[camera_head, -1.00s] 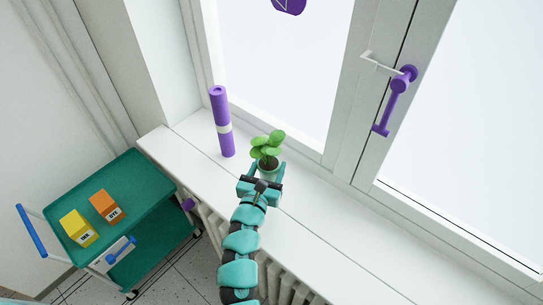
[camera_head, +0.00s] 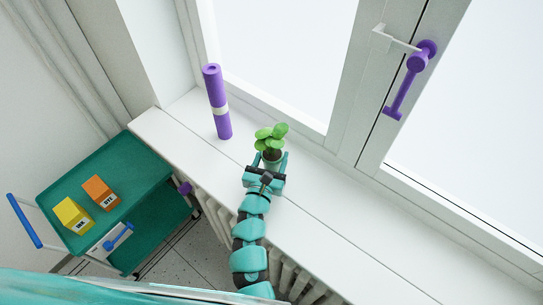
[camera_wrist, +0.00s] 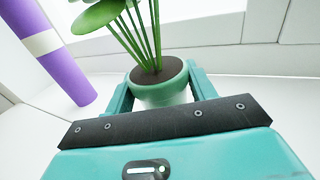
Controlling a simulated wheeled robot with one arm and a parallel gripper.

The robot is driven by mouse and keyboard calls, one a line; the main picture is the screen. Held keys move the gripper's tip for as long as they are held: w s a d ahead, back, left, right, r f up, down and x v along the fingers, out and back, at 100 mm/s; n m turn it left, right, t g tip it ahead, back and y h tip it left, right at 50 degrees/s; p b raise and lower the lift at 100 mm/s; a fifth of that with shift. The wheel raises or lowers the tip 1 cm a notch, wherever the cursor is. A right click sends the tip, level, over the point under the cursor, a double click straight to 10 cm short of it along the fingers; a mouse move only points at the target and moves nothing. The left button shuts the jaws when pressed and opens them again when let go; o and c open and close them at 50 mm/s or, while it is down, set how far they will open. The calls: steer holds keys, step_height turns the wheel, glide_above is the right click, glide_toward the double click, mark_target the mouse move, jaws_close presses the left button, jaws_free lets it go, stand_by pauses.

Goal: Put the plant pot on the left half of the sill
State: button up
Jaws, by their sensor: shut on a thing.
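The plant pot (camera_wrist: 165,88) is a small pale green pot with dark soil and round green leaves. In the head view its plant (camera_head: 271,140) shows over the white window sill (camera_head: 330,213), right of the purple roll. My gripper (camera_head: 270,167) is shut on the pot, with one teal finger on each side of it in the wrist view (camera_wrist: 160,90). The pot is upright. Its base is hidden behind my gripper, so I cannot tell whether it touches the sill.
An upright purple roll (camera_head: 217,105) with a white band stands on the sill to the left of the pot. The window handle (camera_head: 408,80) juts out at the upper right. A green trolley (camera_head: 130,160) with yellow and orange boxes stands at the left. The sill to the right is clear.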

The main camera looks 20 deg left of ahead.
steer(key=shift+f, duration=0.15)
steer(key=o, duration=1.2)
steer(key=shift+a, duration=0.1)
steer(key=shift+s+r, duration=0.1)
steer(key=shift+r, duration=0.1)
steer(key=s+b, duration=0.2)
steer(key=s, duration=0.3)
steer(key=s+b, duration=0.2)
steer(key=s, duration=0.3)
steer(key=shift+d+f, duration=0.1)
steer(key=shift+d, duration=0.1)
steer(key=shift+s+d+b, duration=0.1)
steer(key=shift+s+b, duration=0.25)
steer(key=shift+s, duration=0.55)
